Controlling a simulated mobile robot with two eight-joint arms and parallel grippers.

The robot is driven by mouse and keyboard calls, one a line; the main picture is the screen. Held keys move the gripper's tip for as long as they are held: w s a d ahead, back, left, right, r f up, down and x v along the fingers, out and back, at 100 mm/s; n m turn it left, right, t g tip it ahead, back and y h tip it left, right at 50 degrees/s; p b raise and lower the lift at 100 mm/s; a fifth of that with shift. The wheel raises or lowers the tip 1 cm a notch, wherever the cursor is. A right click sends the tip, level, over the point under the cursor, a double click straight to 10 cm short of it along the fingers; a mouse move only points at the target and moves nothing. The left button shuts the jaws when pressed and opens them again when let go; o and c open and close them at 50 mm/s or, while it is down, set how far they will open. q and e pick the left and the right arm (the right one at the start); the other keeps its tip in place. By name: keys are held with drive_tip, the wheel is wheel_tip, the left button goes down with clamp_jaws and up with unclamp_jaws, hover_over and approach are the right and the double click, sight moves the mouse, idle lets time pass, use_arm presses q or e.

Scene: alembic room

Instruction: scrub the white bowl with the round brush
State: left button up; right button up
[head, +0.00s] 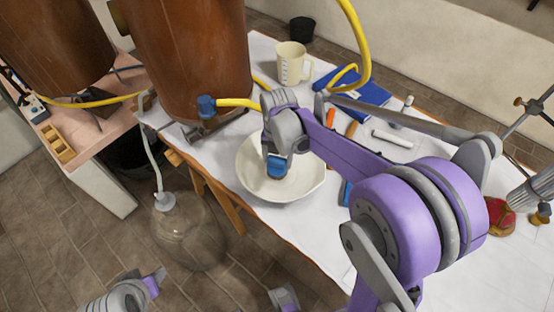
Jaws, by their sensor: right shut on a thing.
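The white bowl (312,182) stands upright on the white-topped table (290,232), near its front left edge. My right gripper (277,150) is over the bowl, pointing down, and is shut on a blue thing (277,167), which I take to be the round brush. Its lower end is inside the bowl, close to the bowl's floor; whether it touches cannot be told, and bristles do not show clearly.
A large brown vessel (192,55) stands close behind the bowl, with a yellow hose (238,102). A glass carboy (188,232) is on the floor. A red object (500,217) is far right.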

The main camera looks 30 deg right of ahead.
drive_tip(key=shift+d+r+p, duration=0.2)
drive_tip(key=shift+r+p, duration=0.55)
drive_tip(key=shift+r, duration=0.6)
drive_tip(key=shift+d+r+p, duration=0.15)
drive_tip(key=shift+r+p, duration=0.6)
drive_tip(key=shift+r, duration=0.65)
drive_tip(key=shift+d+r+p, duration=0.2)
drive_tip(key=shift+r+p, duration=0.55)
drive_tip(key=shift+r, duration=0.6)
use_arm(q)
wheel_tip(320, 180, up, 6)
drive_tip(key=w, duration=0.1)
drive_tip(key=shift+w, duration=0.35)
drive_tip(key=shift+s, duration=0.1)
drive_tip(key=r+p, duration=0.1)
drive_tip(key=w+r+p, duration=0.1)
drive_tip(key=shift+w+r+t, duration=0.15)
drive_tip(key=shift+r+t, duration=0.15)
drive_tip(key=shift+r, duration=0.05)
use_arm(e)
wheel_tip(320, 180, up, 4)
drive_tip(key=shift+w+f, duration=0.1)
